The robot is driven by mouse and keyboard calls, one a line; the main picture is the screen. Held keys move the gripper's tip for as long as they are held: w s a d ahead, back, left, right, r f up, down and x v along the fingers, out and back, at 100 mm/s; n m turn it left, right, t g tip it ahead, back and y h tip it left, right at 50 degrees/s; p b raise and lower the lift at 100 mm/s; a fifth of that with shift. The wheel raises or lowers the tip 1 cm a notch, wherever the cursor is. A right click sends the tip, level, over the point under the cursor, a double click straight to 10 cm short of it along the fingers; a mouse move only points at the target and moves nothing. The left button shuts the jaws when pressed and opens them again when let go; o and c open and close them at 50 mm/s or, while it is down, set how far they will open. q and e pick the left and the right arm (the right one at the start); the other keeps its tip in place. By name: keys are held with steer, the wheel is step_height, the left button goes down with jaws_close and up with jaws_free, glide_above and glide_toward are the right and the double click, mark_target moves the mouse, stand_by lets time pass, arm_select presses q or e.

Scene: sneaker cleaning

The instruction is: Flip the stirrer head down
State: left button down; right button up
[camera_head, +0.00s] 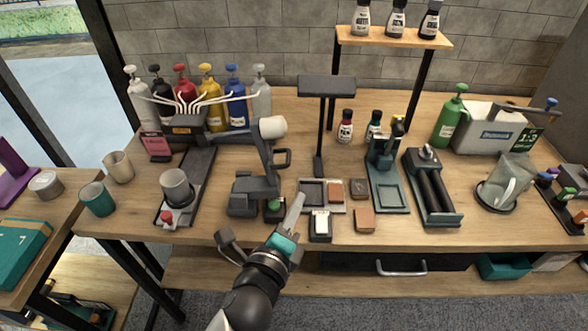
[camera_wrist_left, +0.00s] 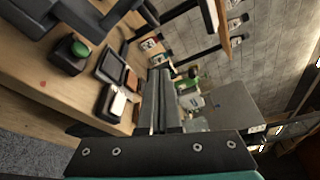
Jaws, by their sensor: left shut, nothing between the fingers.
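The grey stirrer (camera_head: 256,188) stands near the middle of the table. Its arm points up, with a pale cylindrical head (camera_head: 271,127) at the top and a dark loop handle (camera_head: 282,158) on its right side. A green button (camera_head: 274,204) on a dark box is at its front; the button also shows in the wrist view (camera_wrist_left: 81,49). My left gripper (camera_head: 298,200) is shut and empty, just right of the button and apart from the raised head. Its fingers also show in the wrist view (camera_wrist_left: 159,75). My right gripper is not in view.
A grey cup (camera_head: 176,187) stands on a dark plate left of the stirrer. A black T-shaped stand (camera_head: 320,128) rises to its right. Small trays (camera_head: 313,191) and a white-topped block (camera_head: 320,224) lie right of my gripper. Several pump bottles (camera_head: 207,97) line the back.

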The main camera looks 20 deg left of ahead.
arm_select(q)
steer(key=shift+w, duration=0.1)
steer(key=w+f, duration=0.1)
steer(key=w, duration=0.9)
steer(key=a, duration=0.1)
steer(key=s+a+r, duration=0.1)
steer(key=a, duration=0.1)
steer(key=shift+s+a+r+p, duration=0.15)
steer(key=shift+a+p, duration=0.05)
steer(key=shift+p, duration=0.15)
